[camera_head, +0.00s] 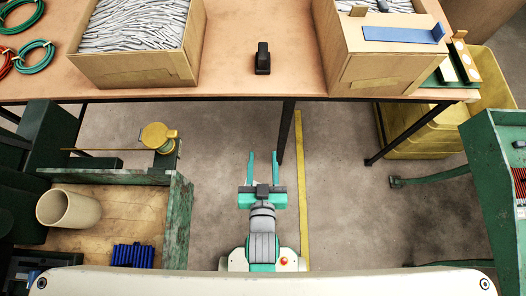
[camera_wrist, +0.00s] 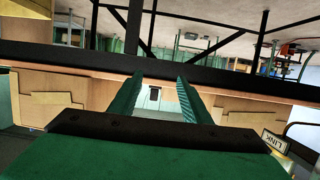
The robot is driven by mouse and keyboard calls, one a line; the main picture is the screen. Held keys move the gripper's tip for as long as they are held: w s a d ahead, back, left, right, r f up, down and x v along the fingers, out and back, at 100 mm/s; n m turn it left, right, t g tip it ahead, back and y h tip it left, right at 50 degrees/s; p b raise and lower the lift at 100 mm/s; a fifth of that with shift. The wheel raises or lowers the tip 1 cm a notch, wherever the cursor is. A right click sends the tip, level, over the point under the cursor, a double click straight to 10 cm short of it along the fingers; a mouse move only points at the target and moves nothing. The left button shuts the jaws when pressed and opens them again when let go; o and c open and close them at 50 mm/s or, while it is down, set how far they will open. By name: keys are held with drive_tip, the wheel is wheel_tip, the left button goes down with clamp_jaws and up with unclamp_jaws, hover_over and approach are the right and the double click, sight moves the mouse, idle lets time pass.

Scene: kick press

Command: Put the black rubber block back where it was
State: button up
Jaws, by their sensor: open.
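A small black block (camera_head: 262,58) lies on the tabletop between two cardboard boxes in the head view; it looks like the black rubber block, though its material cannot be told. My gripper (camera_head: 262,158) is open and empty, in front of the table's near edge, with its two green fingers pointing toward the table. The block is straight ahead of the fingers, apart from them. In the wrist view my gripper (camera_wrist: 157,80) shows its fingers spread; a small dark patch on a pale area shows between them, and I cannot tell what it is.
The tabletop (camera_head: 225,83) is bare around the block. A cardboard box of grey pieces (camera_head: 133,70) stands left, another box (camera_head: 385,65) right with a blue strip (camera_head: 403,34) on it. A wooden bench holds a beige cylinder (camera_head: 68,208) and blue pieces (camera_head: 133,255). Green machinery (camera_head: 490,175) stands right.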

drive_tip(key=f+v, duration=0.2)
drive_tip(key=v, duration=1.3)
drive_tip(key=shift+s+t, duration=0.4)
drive_tip(key=shift+s, duration=0.1)
drive_tip(key=shift+f, duration=0.1)
